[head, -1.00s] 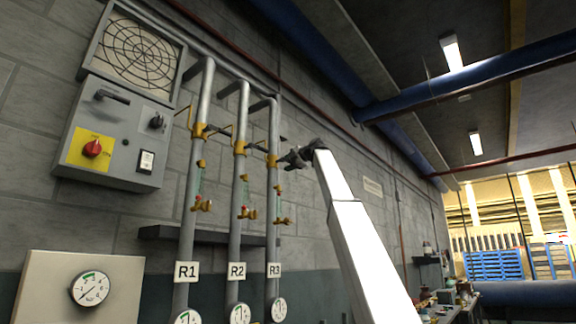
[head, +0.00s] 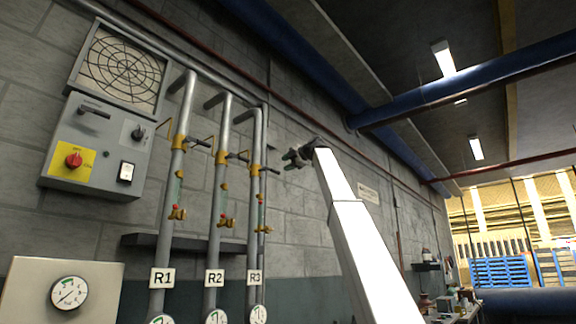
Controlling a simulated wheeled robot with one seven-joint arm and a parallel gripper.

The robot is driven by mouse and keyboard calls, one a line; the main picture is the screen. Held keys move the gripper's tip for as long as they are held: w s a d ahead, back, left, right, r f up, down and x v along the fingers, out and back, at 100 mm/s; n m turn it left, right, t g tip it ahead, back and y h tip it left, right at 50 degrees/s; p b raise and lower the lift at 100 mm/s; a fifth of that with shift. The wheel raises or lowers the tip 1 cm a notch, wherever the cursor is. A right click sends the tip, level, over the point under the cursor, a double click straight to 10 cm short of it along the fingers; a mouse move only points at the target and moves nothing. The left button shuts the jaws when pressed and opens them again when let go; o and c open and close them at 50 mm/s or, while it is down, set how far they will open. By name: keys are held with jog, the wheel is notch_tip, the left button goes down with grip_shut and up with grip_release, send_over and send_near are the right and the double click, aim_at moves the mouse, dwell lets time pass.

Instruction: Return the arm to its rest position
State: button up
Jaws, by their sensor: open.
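My gripper (head: 291,158) is small in the head view, at the end of my white arm. It is open, with nothing visible between its fingers. It is just right of the upper part of the R3 pipe (head: 253,190), with a gap of wall showing between them. The R2 pipe (head: 220,180) and R1 pipe (head: 171,195) stand further left, each with brass valves and a label. My arm rises from the bottom of the picture and leans to the left at its top.
A grey control box (head: 97,150) with a red knob (head: 74,160) hangs on the left wall under a round-grid panel (head: 120,67). A pressure gauge (head: 69,293) sits at lower left. A dark shelf (head: 190,243) runs behind the pipes. A cluttered bench (head: 455,312) stands at lower right.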

dwell(0.4)
